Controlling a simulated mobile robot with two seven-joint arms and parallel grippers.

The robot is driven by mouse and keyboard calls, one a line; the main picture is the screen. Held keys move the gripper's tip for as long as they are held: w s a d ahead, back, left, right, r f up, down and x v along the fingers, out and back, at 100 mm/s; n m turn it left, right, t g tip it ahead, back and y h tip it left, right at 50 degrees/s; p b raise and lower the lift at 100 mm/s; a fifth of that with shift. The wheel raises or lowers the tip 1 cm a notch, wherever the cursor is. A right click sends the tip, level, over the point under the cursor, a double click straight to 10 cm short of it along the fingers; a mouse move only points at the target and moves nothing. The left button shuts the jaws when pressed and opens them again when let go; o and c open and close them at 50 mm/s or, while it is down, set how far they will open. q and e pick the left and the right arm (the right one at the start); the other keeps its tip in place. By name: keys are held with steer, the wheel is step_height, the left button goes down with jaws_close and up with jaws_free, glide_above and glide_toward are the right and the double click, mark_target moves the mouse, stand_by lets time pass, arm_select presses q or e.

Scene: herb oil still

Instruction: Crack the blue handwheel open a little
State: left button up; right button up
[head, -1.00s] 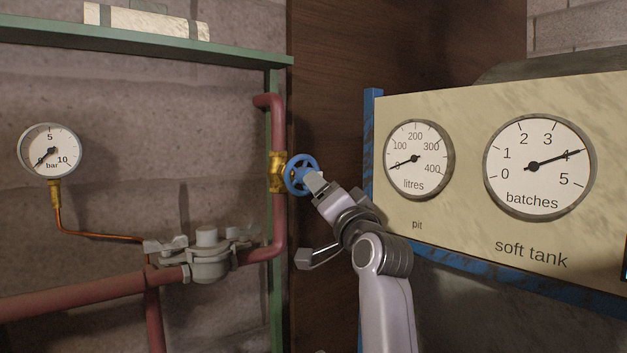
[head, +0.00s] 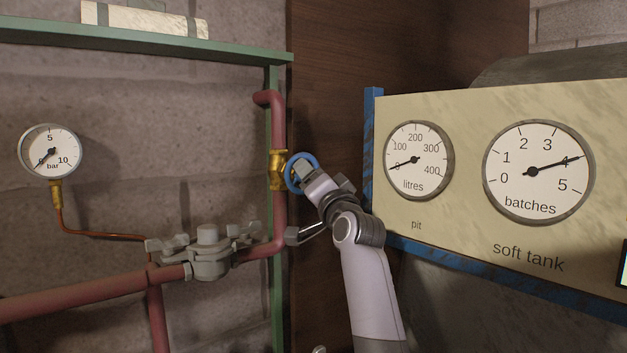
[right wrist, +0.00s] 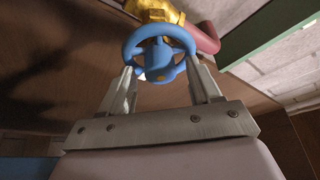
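The blue handwheel (head: 291,181) sits on a brass valve (head: 278,170) in the red vertical pipe, with my right gripper (head: 303,169) in front of it and hiding part of it. In the right wrist view, the handwheel (right wrist: 158,50) is straight ahead with its spokes and hub visible. The right gripper (right wrist: 160,72) is open there, its two fingers apart with one tip at each side of the rim's near half. I cannot tell whether the tips touch the rim. The left gripper is not in view.
A bar gauge (head: 50,151) hangs at left, its needle near zero. A grey clamp fitting (head: 208,255) joins the red pipe (head: 90,292). The panel at right carries a litres gauge (head: 417,160) near 0 and a batches gauge (head: 538,172) near 4. A green shelf (head: 150,42) runs above.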

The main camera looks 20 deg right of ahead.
steer(key=c, duration=1)
steer(key=n+y+b, duration=0.1)
steer(key=n, duration=0.2)
steer(key=n+y+b, duration=0.1)
steer(key=n+y, duration=0.1)
steer(key=n, duration=0.1)
steer(key=n+y+b, duration=0.1)
steer(key=n, duration=0.2)
steer(key=shift+w+d+f+n+y, duration=0.1)
steer(key=shift+d+n+y, duration=0.25)
steer(key=shift+n+y, duration=0.05)
steer(key=shift+o, duration=0.2)
steer(key=shift+n+y+p, duration=0.5)
steer(key=shift+n+y, duration=0.4)
steer(key=shift+n, duration=1.5)
